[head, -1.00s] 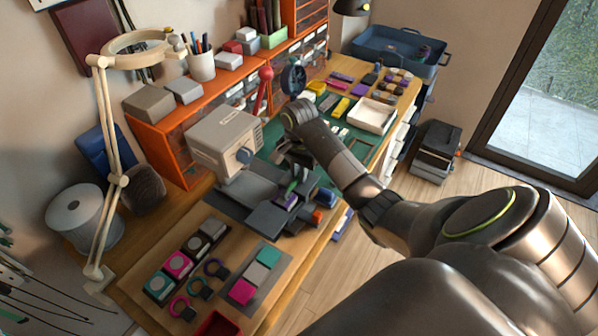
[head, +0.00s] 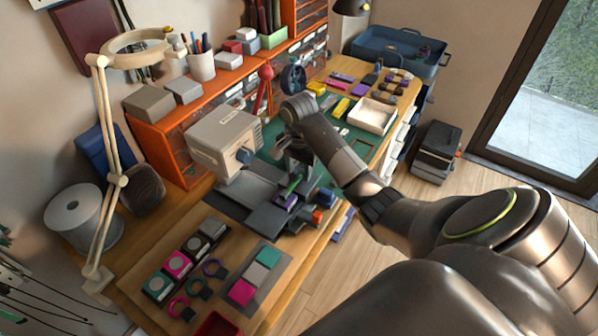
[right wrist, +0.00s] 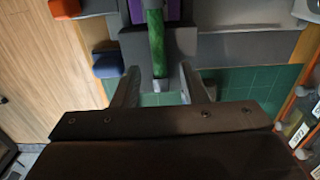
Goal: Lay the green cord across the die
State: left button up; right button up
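The green cord (head: 294,183) is a short stiff piece lying across the purple die (head: 285,201) on the grey press bed. My left gripper is not in view.
The grey press (head: 225,142) stands just left of my right gripper. Blue and orange blocks (head: 321,207) sit beside the die. A white tray (head: 371,116) and several coloured pieces lie behind on the bench. A wooden board with samples (head: 205,265) lies in front.

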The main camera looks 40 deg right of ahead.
notch_tip(320, 180, up, 6)
jog(key=p, duration=0.3)
jog(key=shift+f, duration=0.1)
notch_tip(320, 180, up, 10)
jog(key=p, duration=1)
jog(key=shift+s, duration=0.1)
